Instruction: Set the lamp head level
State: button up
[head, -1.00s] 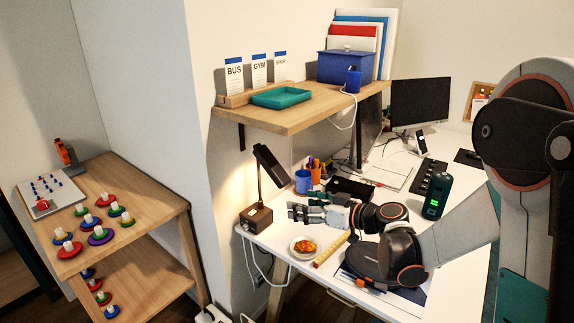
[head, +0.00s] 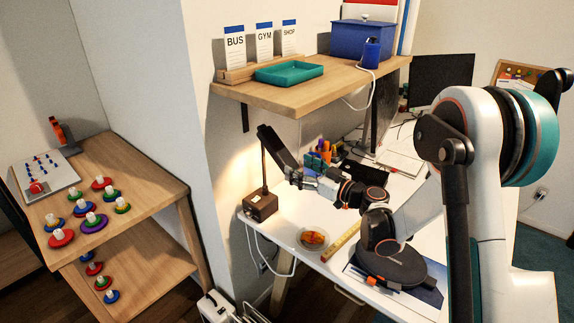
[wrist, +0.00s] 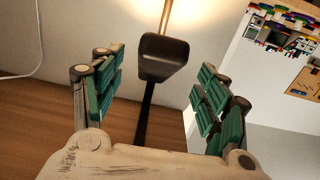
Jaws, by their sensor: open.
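The desk lamp has a brown box base (head: 262,206), a thin dark post and a dark lamp head (head: 279,147). The head tilts, its right end lower than its left. My gripper (head: 289,172) is just below and right of the head in the head view. In the wrist view, the dark lamp head (wrist: 163,58) shows between the green-padded fingers of my open gripper (wrist: 157,78), with a gap on each side. Whether it touches a finger further in cannot be told.
The wooden wall shelf (head: 290,96) hangs above the lamp, with a teal tray (head: 289,72) on it. A plate with food (head: 312,238) and a yellow ruler (head: 341,241) lie on the white desk below my arm. Pens and cups stand behind the gripper.

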aim_at(291, 163)
jog(key=b+x, duration=0.1)
jog(key=x, duration=0.5)
jog(key=c, duration=1.5)
jog(key=r+g+h+p, duration=0.1)
jog(key=r+p, duration=0.1)
jog(key=s+d+r+g+h+p, duration=0.1)
jog(key=p, duration=0.2)
jog(key=r+h+p, duration=0.1)
jog(key=r+p, duration=0.1)
jog(key=shift+s+d+r+g, duration=0.25)
jog(key=shift+d+r+g, duration=0.05)
jog(key=shift+d+g, duration=0.1)
jog(key=shift+s+d+r+g+h+p, duration=0.1)
jog(key=shift+r+g+h+p, duration=0.5)
jog(key=shift+r+h+p, duration=0.5)
jog(key=shift+r+p, duration=0.5)
jog(key=shift+p, duration=0.05)
